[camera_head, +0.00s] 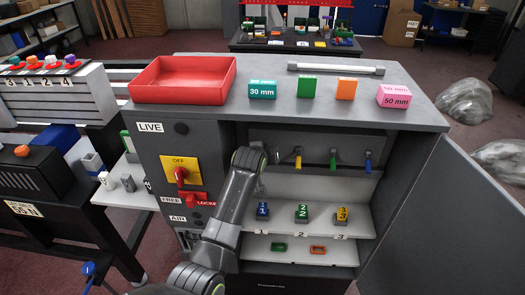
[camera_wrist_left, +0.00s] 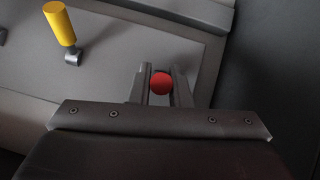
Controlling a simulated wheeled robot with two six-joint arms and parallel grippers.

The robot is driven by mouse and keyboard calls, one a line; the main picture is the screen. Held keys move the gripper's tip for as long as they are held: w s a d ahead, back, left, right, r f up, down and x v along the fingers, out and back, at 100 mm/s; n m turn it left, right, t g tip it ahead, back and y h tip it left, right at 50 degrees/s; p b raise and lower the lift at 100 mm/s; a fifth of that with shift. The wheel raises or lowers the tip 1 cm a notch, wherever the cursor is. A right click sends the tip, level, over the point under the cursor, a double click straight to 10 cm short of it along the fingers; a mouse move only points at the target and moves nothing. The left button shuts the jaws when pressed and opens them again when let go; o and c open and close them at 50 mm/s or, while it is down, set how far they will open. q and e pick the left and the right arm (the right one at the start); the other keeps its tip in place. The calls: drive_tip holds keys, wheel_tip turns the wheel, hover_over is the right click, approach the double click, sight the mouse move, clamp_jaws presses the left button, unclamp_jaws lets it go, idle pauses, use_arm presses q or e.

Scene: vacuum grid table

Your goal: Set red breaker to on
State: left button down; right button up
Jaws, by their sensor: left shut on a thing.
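The red breaker shows in the left wrist view as a round red handle end (camera_wrist_left: 161,84) between the fingers of my left gripper (camera_wrist_left: 160,76), which is shut on it. In the head view my left arm reaches into the open cabinet and hides the red breaker and the fingertips. The yellow breaker (camera_head: 299,165) is just right of my arm, and its yellow handle also shows in the left wrist view (camera_wrist_left: 60,24). The green breaker (camera_head: 333,164) and blue breaker (camera_head: 368,167) follow to the right. My right gripper is out of view.
The cabinet's grey door (camera_head: 440,215) stands open at the right. A yellow switch panel (camera_head: 193,164) is on the front, left of my arm. Numbered blocks stand on a shelf (camera_head: 355,217) below the breakers. A red tray (camera_head: 184,97) and several blocks rest on top.

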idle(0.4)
use_arm(q)
drive_tip(key=c, duration=1.3)
unclamp_jaws()
drive_tip(key=shift+c, duration=0.2)
